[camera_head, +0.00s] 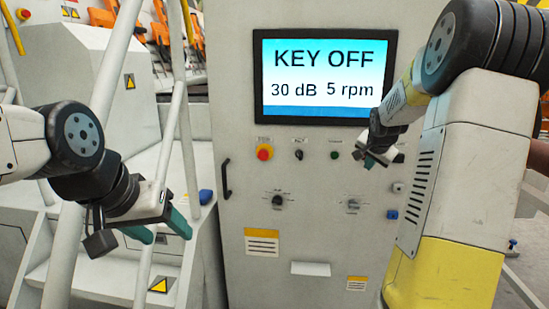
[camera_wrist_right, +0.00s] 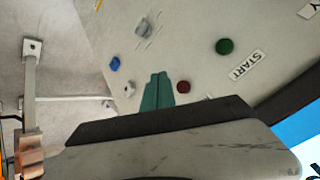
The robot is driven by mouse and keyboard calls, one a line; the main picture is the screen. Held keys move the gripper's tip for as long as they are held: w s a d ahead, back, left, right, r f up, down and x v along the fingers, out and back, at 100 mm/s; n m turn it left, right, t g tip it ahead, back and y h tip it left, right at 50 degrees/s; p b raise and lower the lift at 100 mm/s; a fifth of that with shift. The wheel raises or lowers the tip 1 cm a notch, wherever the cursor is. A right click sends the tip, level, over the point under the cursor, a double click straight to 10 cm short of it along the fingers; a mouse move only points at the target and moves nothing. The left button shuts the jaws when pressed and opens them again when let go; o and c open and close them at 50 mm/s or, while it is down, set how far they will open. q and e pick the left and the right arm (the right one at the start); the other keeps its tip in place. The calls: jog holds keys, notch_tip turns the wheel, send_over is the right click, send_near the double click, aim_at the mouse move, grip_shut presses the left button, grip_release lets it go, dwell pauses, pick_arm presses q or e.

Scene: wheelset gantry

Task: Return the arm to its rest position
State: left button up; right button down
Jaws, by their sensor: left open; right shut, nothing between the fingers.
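My right gripper (camera_head: 372,161) hangs in front of the control cabinet (camera_head: 235,60), below the screen and to the right of the green button (camera_head: 334,155). Its teal fingers (camera_wrist_right: 157,90) are closed together and empty in the right wrist view. My left gripper (camera_head: 160,228) is at the lower left, with its two teal fingers spread apart and nothing between them. It is in front of the pale steps and railing. I cannot tell from the head view how far the right fingertips are from the panel.
The screen (camera_head: 325,77) reads KEY OFF, 30 dB, 5 rpm. A red emergency button (camera_head: 264,152), a key switch (camera_head: 298,154) and two knobs are on the panel. A black handle (camera_head: 226,178) and white railings (camera_head: 118,60) stand at the left. The right wrist view shows a green button (camera_wrist_right: 224,46).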

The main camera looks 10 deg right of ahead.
jog(key=s+a+r+n+y, duration=0.1)
jog(key=s+a+r+n, duration=0.2)
jog(key=s+a, duration=0.45)
jog(key=s+a+r+n+y, duration=0.1)
jog(key=s+a+r+n, duration=0.15)
jog(key=s+a, duration=0.5)
jog(key=s+a+f+n+g+y, duration=0.1)
jog(key=s+a+n, duration=0.2)
jog(key=s, duration=0.6)
jog(key=s+a+f+n+g+y, duration=0.1)
jog(key=s+a+f+n+y, duration=0.1)
jog(key=s+a, duration=0.6)
jog(key=shift+s+n, duration=0.35)
jog(key=shift+n, duration=0.1)
